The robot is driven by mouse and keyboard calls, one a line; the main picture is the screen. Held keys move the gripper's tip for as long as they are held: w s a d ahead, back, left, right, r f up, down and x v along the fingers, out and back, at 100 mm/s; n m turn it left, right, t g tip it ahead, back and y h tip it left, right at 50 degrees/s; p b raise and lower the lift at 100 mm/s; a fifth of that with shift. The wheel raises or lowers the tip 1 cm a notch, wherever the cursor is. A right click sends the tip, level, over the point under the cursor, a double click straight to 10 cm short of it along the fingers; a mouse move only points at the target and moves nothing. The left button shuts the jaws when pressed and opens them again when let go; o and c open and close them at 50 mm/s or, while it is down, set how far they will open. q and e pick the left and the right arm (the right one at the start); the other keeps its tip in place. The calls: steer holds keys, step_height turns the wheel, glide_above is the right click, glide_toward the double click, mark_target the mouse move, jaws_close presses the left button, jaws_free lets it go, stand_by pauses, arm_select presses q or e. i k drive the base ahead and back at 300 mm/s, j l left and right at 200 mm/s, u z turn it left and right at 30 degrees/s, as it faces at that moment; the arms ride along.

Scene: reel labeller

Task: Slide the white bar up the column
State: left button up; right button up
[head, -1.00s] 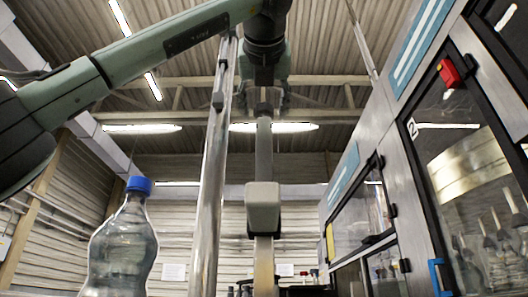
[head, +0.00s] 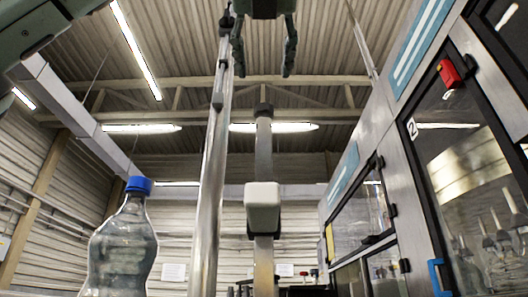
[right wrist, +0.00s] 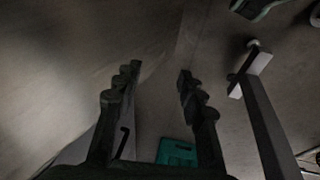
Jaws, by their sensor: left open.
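The white bar (head: 262,208) sits on a grey upright column (head: 264,155), about halfway down its visible part. The column has a black cap at its top. My left gripper (head: 264,70) is high in the head view, fingers pointing down and wide apart, with nothing between them. In the picture it is above the column's top and clear of the white bar. My right gripper shows only in the right wrist view (right wrist: 158,76); its fingers are apart and empty. A column with a pale block (right wrist: 257,62) stands right of it there; I cannot tell whether this is the white bar.
A shiny metal pole (head: 211,170) stands just left of the column. A water bottle (head: 124,245) with a blue cap is at lower left. Machine cabinets (head: 380,105) with glass doors and a red switch (head: 449,73) line the right side.

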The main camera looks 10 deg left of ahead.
mark_target(262, 200)
steer(key=k+j, duration=0.15)
steer(key=k, duration=0.35)
steer(key=k+j, duration=0.15)
steer(key=k, duration=0.35)
steer(key=k+j, duration=0.15)
steer(key=k, duration=0.35)
steer(key=k+j, duration=0.15)
steer(key=k, duration=0.35)
